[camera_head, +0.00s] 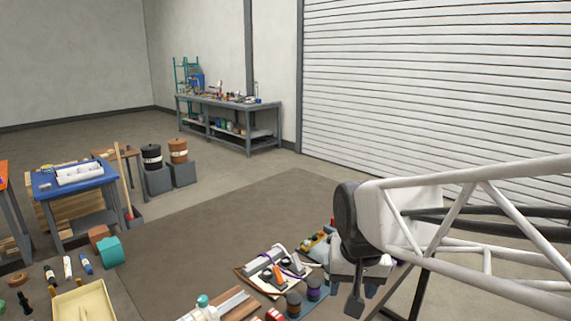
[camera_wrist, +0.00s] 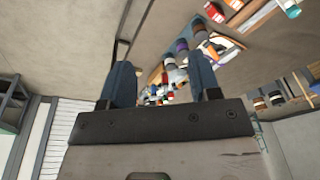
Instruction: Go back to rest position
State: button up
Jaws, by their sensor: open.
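My gripper (camera_wrist: 163,78) is open and empty in the wrist view, with its two blue-grey fingers apart and nothing between them at close range. In the head view my gripper (camera_head: 362,294) points down at the lower right, beside the cluttered work surface. The upper part of my gripper is partly covered by my own arm there. Small items on the surface show beyond the fingers in the wrist view.
A board with tools and cables (camera_head: 270,272), dark spools (camera_head: 293,303) and a cream tray (camera_head: 84,304) lie in front. A blue-topped table (camera_head: 47,187) stands left, a grey workbench (camera_head: 228,106) at the back. A white roller door (camera_head: 430,80) fills the right. The middle floor is clear.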

jog(key=s+d+n, duration=0.1)
jog(key=s+d, duration=0.5)
jog(key=s, duration=0.4)
jog(key=shift+s+d+f+t, duration=0.2)
jog(key=shift+s+f+t, duration=0.1)
jog(key=shift+s+f, duration=0.1)
dwell(0.6)
